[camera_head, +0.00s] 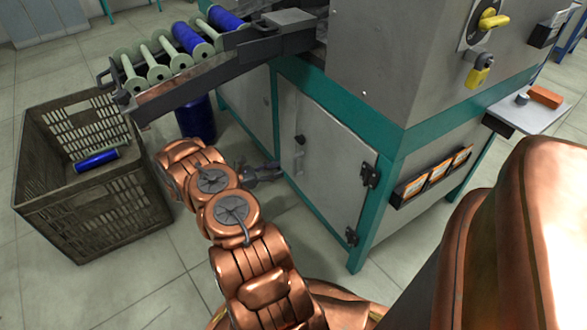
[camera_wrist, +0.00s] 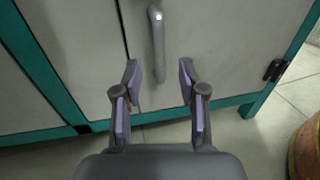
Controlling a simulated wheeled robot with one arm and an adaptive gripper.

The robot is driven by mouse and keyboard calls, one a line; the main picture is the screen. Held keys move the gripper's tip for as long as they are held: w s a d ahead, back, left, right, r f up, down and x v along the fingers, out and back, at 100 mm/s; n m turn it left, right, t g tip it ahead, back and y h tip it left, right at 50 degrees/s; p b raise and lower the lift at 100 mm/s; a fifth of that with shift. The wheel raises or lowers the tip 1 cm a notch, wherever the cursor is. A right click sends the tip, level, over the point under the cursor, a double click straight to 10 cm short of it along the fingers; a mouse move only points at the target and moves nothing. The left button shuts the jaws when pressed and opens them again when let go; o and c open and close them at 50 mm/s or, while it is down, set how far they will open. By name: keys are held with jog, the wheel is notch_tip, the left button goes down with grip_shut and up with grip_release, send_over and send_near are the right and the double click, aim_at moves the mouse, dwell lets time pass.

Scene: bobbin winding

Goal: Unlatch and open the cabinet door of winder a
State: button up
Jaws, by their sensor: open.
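The cabinet door (camera_head: 327,163) is a grey panel in a teal frame under the machine, and it is shut. It also shows in the wrist view (camera_wrist: 215,55). Its dark latch handle (camera_head: 299,140) is on the door's left side and hangs vertically in the wrist view (camera_wrist: 158,45). Hinges (camera_head: 369,175) are on the right edge. My gripper (camera_head: 278,170) is in front of the door, below and left of the handle. In the wrist view my gripper (camera_wrist: 158,83) is open, with the handle's lower end between and beyond its fingertips, apparently not touching.
A brown crate (camera_head: 95,215) with a blue bobbin (camera_head: 97,160) stands at the left. A sloped rack (camera_head: 205,80) of bobbins juts out above it. A yellow padlock (camera_head: 479,75) hangs on the upper panel. A small shelf (camera_head: 535,115) sticks out at right. Floor in front of the door is clear.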

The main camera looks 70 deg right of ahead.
aim_at(295, 173)
jog(key=shift+b+x, duration=1.2)
jog(key=shift+x, duration=2.65)
grip_shut()
